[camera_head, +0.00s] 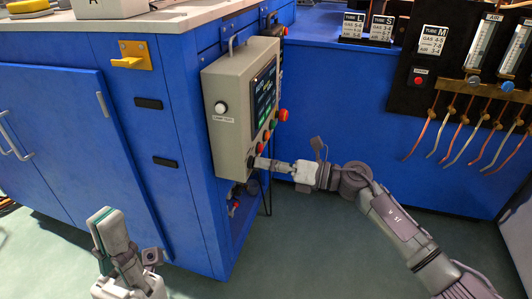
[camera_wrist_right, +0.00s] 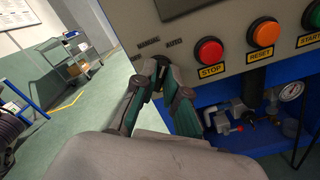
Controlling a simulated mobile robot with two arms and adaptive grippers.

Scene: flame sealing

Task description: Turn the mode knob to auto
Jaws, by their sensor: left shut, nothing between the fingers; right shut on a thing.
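The grey control box (camera_head: 228,135) hangs on the blue cabinet in the head view. My right gripper (camera_head: 257,162) reaches its lower front edge from the right. In the right wrist view the right gripper (camera_wrist_right: 158,72) is shut on the dark mode knob (camera_wrist_right: 157,79), which its fingers mostly cover. The labels above it read MANUAL and AUTO, with another partly hidden at left. I cannot tell which way the knob points. My left gripper (camera_head: 104,214) is shut and empty, low at the left in the head view, apart from the box.
The red STOP button (camera_wrist_right: 208,50), orange RESET button (camera_wrist_right: 263,32) and green START button (camera_wrist_right: 312,14) sit right of the knob. A valve and pressure gauge (camera_wrist_right: 291,90) are below the box. A yellow bracket (camera_head: 134,55) juts from the cabinet. The floor (camera_head: 300,240) is clear.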

